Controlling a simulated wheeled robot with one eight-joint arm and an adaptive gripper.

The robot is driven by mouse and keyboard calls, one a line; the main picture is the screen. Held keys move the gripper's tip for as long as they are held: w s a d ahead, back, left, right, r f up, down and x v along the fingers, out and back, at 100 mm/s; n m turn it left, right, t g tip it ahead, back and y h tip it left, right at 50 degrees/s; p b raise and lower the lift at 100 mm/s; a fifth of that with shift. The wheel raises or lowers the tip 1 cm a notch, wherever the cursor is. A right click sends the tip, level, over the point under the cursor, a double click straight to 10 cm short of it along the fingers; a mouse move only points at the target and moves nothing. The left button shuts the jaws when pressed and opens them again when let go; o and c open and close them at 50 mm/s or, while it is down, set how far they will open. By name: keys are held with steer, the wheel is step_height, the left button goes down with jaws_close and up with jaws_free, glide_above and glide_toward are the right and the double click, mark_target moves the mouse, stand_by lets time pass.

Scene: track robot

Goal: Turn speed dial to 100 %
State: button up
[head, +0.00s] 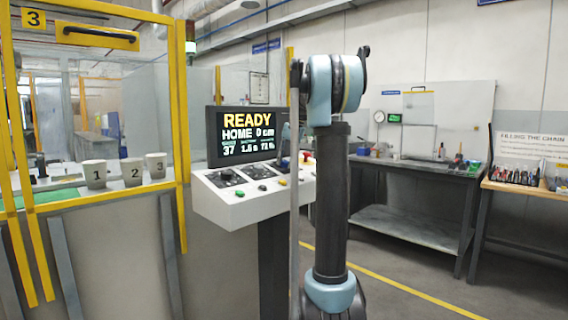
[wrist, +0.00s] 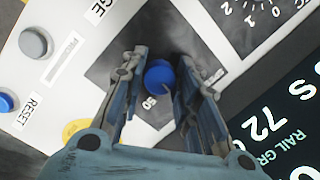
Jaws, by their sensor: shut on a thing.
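The console (head: 235,207) carries dials on dark plates and a screen (head: 246,135) reading READY, HOME 0 cm, with 37, 1.5 s and 72 below. In the wrist view my gripper (wrist: 158,80) has its fingers on either side of a blue dial knob (wrist: 158,74) and is shut on it.
A yellow button (wrist: 78,130) and a grey button (wrist: 33,42) lie near the fingers, with a blue button (wrist: 5,102) beyond. A neighbouring dial plate (wrist: 262,18) is close by. Cups (head: 131,172) stand behind the yellow frame; a workbench (head: 415,170) is right.

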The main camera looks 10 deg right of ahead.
steer(key=m, duration=0.6)
steer(key=shift+t+y, duration=0.3)
steer(key=shift+t, duration=0.1)
steer(key=m+t, duration=0.1)
steer(key=m, duration=1.1)
steer(key=shift+t, duration=0.4)
steer(key=m+h, duration=0.1)
steer(key=m, duration=0.4)
steer(key=shift+m+t, duration=0.3)
steer(key=o, duration=1)
steer(key=shift+c, duration=0.2)
steer(key=shift+o, duration=0.5)
